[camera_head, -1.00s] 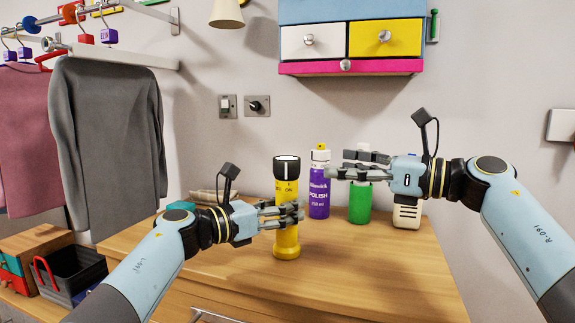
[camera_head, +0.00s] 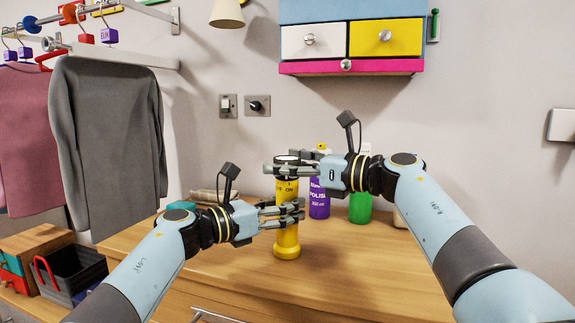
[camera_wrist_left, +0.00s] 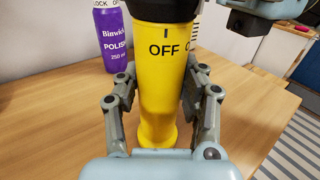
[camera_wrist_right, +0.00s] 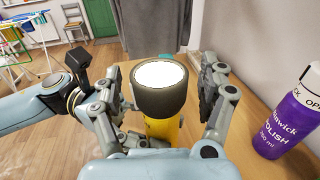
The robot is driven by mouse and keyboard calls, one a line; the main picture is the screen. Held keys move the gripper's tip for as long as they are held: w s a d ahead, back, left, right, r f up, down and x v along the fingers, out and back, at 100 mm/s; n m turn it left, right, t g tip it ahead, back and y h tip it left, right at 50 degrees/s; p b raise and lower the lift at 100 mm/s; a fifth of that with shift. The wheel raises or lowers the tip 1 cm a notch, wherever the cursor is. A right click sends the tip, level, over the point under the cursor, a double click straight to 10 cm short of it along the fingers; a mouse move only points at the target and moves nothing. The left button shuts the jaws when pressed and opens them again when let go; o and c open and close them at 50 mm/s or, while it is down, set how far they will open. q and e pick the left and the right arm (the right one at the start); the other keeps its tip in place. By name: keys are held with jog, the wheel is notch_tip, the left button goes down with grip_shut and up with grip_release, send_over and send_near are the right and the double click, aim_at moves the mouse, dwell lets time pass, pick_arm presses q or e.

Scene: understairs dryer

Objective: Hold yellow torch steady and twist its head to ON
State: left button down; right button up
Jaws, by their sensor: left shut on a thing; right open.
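The yellow torch (camera_head: 286,240) stands upright on the wooden top, with its dark head uppermost. My left gripper (camera_head: 298,213) is shut around the yellow body; the left wrist view shows its fingers on both sides of the body (camera_wrist_left: 158,95), below the "OFF" mark. My right gripper (camera_head: 272,168) is at the torch head, its fingers partly covering it. In the right wrist view the dark head with its white lens (camera_wrist_right: 161,80) sits between the open fingers. Part of an "ON" mark shows in the head view.
A purple polish bottle (camera_head: 319,205) and a green bottle (camera_head: 360,207) stand behind the right gripper, close to it. A drawer cabinet (camera_head: 350,40) hangs on the wall above. The wooden top (camera_head: 370,275) in front is clear.

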jog(key=c, duration=1.2)
jog(key=shift+n+g+y, duration=0.9)
jog(key=shift+n+g, duration=0.5)
jog(key=shift+g, duration=0.8)
jog(key=o, duration=1.2)
jog(key=v, duration=1.2)
